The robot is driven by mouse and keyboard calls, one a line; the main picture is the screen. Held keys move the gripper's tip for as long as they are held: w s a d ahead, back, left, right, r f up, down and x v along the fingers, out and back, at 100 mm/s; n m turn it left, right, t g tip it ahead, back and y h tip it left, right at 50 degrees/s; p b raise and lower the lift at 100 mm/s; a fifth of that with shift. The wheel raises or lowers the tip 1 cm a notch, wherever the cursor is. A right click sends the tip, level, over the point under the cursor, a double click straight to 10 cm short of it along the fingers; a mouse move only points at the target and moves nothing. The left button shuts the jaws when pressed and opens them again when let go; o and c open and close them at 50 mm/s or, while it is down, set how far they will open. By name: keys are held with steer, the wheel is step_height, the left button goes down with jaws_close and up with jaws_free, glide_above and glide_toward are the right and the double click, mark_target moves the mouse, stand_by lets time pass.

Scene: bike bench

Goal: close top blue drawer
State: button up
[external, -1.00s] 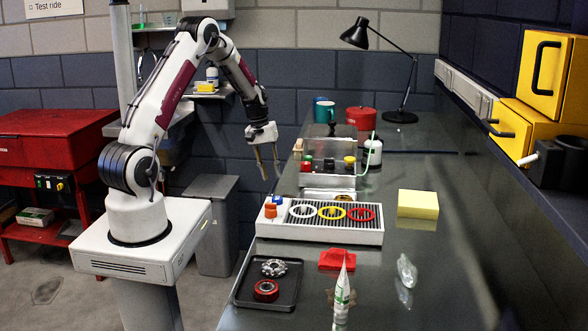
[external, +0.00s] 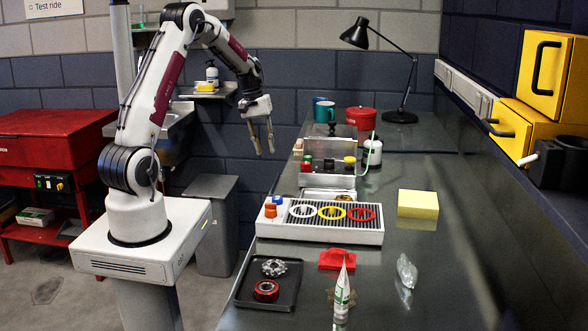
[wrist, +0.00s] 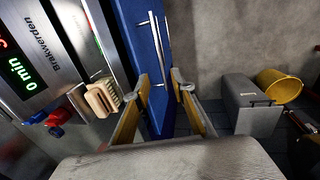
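A blue drawer front (wrist: 137,28) with an upright-looking chrome bar handle (wrist: 158,50) shows in the wrist view, at the top centre, beyond my fingers. How far the drawer stands out cannot be told. No blue drawer shows in the external view. My gripper (external: 264,153) hangs in the air left of the bench's far part, with its fingers pointing down. In the wrist view my gripper (wrist: 162,85) is open and empty, its two fingers apart, with part of the blue front visible between them.
A metal unit with a green display (wrist: 18,70) and a wooden brush (wrist: 103,98) lie left in the wrist view. A grey bin (wrist: 250,100) and yellow bucket (wrist: 281,88) stand right. In the external view, the bench (external: 440,260) carries several items.

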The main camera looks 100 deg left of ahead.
steer(key=shift+s, duration=0.1)
jaws_close()
steer(key=s+f+n+t, duration=0.3)
steer(key=f+n, duration=0.3)
steer(key=n, duration=0.3)
steer(key=s+a+f+n+t, duration=0.1)
steer(key=s+f+n+t, duration=0.2)
steer(key=f+n, duration=0.3)
steer(key=shift+s+a+n+t, duration=0.3)
steer(key=shift+s+n+t, duration=0.15)
steer(key=shift+n, duration=1.05)
